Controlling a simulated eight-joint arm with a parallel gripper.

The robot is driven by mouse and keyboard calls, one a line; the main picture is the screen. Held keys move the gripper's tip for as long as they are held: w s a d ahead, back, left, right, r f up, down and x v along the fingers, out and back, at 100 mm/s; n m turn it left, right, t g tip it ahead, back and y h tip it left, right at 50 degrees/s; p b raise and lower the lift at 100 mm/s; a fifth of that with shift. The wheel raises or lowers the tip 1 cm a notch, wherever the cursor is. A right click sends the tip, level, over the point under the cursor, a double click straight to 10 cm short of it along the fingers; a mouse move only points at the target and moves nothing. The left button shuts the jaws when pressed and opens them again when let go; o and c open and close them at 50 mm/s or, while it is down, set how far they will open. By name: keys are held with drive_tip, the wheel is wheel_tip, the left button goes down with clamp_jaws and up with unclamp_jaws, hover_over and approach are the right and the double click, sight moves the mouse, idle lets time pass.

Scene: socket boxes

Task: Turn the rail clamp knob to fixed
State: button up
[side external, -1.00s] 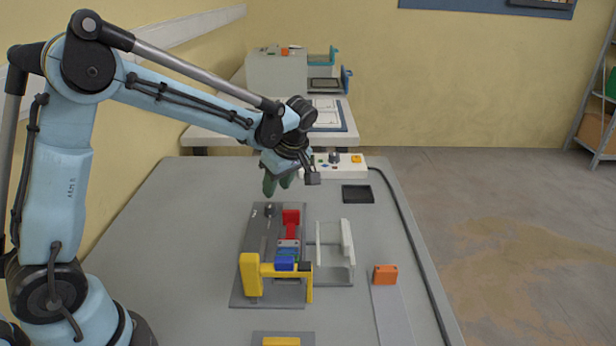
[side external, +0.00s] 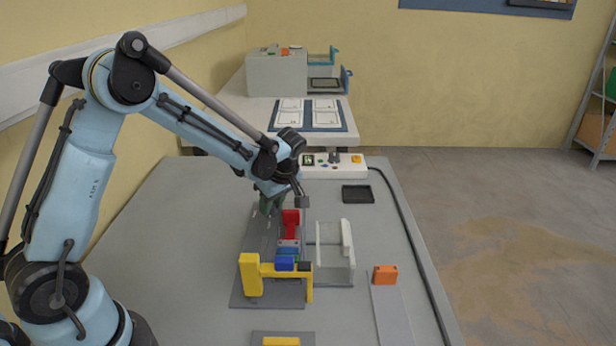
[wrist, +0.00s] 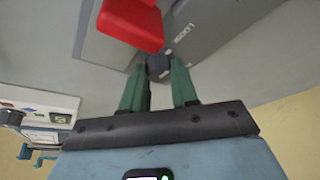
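The small dark knob (wrist: 158,65) shows between my green fingertips in the wrist view, on a grey fixture (side external: 250,268). In the side view the knob is hidden by my gripper. My gripper (side external: 268,208) points down over the back part of the fixture. In the wrist view my gripper (wrist: 159,75) is open, with one finger on each side of the knob. I cannot tell whether either finger touches it. A small pale label (wrist: 183,32) lies near the knob; its text is too small to read.
A red block (side external: 290,218) stands close to the right of my gripper. A blue block (side external: 285,263) and a yellow frame (side external: 251,274) are nearer the front. A clear-and-white stand (side external: 347,238) and an orange block (side external: 385,274) are to the right. A control box (side external: 350,168) lies behind.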

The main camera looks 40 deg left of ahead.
clamp_jaws()
drive_tip(key=shift+m, duration=0.3)
drive_tip(key=m+t, duration=0.1)
drive_tip(key=m, duration=0.2)
drive_tip(key=shift+s+t, duration=0.15)
drive_tip(key=shift+t, duration=0.15)
drive_tip(key=m+t+h, duration=0.1)
drive_tip(key=m, duration=0.4)
drive_tip(key=shift+s+a, duration=0.1)
drive_tip(key=m, duration=0.2)
drive_tip(key=m+t+h, duration=0.1)
drive_tip(key=m, duration=0.1)
drive_tip(key=shift+a+t, duration=0.1)
drive_tip(key=shift+t, duration=0.2)
drive_tip(key=m+h, duration=0.2)
drive_tip(key=m, duration=0.3)
drive_tip(key=shift+a, duration=0.1)
drive_tip(key=shift+m, duration=0.3)
